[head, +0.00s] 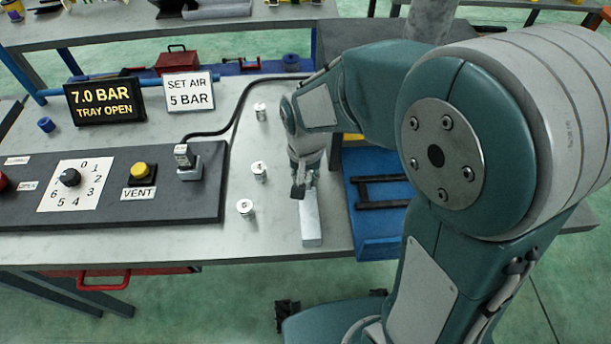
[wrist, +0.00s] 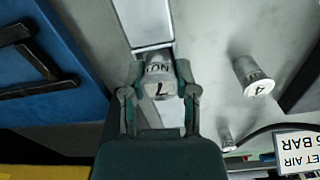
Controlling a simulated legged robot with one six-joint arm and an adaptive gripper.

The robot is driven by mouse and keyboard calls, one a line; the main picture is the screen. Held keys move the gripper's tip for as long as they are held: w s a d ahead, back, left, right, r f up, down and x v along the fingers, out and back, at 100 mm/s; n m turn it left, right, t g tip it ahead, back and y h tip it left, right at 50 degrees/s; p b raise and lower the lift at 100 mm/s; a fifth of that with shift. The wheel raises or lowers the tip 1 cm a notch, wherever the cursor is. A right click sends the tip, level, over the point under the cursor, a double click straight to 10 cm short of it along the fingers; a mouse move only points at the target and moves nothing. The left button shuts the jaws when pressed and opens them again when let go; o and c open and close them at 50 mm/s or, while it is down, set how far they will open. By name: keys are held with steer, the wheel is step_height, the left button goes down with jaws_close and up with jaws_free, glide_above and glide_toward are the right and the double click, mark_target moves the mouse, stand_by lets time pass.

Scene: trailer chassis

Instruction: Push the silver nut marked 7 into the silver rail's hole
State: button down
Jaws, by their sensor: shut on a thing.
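The silver nut marked 7 (wrist: 160,82) is between the fingers of my gripper (wrist: 159,97) in the wrist view, its numbered face toward the camera. My gripper is shut on it. The silver rail (wrist: 143,18) runs behind the nut, and in the head view the rail (head: 312,222) lies near the front of the bench. My gripper (head: 299,190) points down at the rail's far part. The nut overlaps the rail in the wrist view; I cannot tell how deep it sits. The rail's hole is hidden.
Several other silver nuts stand left of the rail, one (head: 245,207) close by; one marked 4 (wrist: 253,77) shows in the wrist view. A blue tray (head: 385,230) lies right. A dark control panel (head: 110,205) is left. Signs read "7.0 BAR TRAY OPEN" (head: 104,101) and "SET AIR 5 BAR" (head: 189,92).

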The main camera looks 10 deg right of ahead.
steer(key=shift+c, duration=2)
jaws_free()
steer(key=shift+a, duration=0.3)
steer(key=shift+d, duration=0.2)
steer(key=shift+r, duration=0.15)
step_height(320, 180, up, 12)
steer(key=s+d+r+n+t, duration=0.1)
steer(key=s+d+r+t, duration=0.1)
steer(key=s+d, duration=0.3)
steer(key=s+d+r+n+t, duration=0.1)
steer(key=s+d+r+t, duration=0.1)
steer(key=s+d, duration=0.3)
steer(key=s+t, duration=0.1)
steer(key=s, duration=0.1)
steer(key=shift+s+d+t, duration=0.3)
steer(key=shift+d, duration=0.05)
